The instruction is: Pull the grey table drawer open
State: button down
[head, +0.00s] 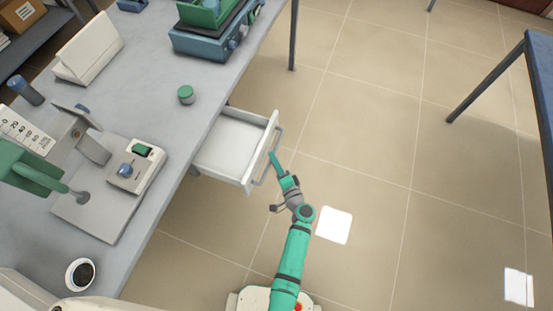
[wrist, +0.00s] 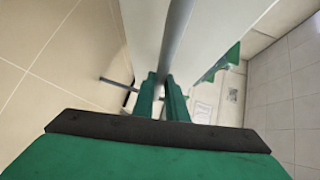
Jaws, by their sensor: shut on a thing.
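The grey table drawer (head: 232,142) stands out from under the table edge in the head view, and its empty white inside shows. A grey bar handle (head: 267,158) runs along its front. My gripper (head: 273,158) is at the handle, at the end of my green arm. In the wrist view, the green fingers of my gripper (wrist: 163,98) are shut on the grey handle bar (wrist: 177,35), which passes between them. The pale drawer front (wrist: 222,35) is just beyond the bar.
The grey table (head: 150,85) holds a green-lidded jar (head: 186,94), a stand device (head: 110,185), a blue-green device (head: 215,35) and a cup of dark stuff (head: 80,273). A blue table (head: 538,80) stands at right.

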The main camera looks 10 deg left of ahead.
jog(key=shift+s+a+f, duration=0.15)
jog(key=shift+s+a, duration=0.05)
jog(key=shift+s, duration=0.05)
jog(key=c, duration=1.9)
grip_release()
jog(key=shift+c, duration=0.2)
jog(key=shift+o, duration=0.9)
jog(key=shift+w+d, duration=0.1)
jog(key=v, duration=1.1)
jog(key=shift+w, duration=0.1)
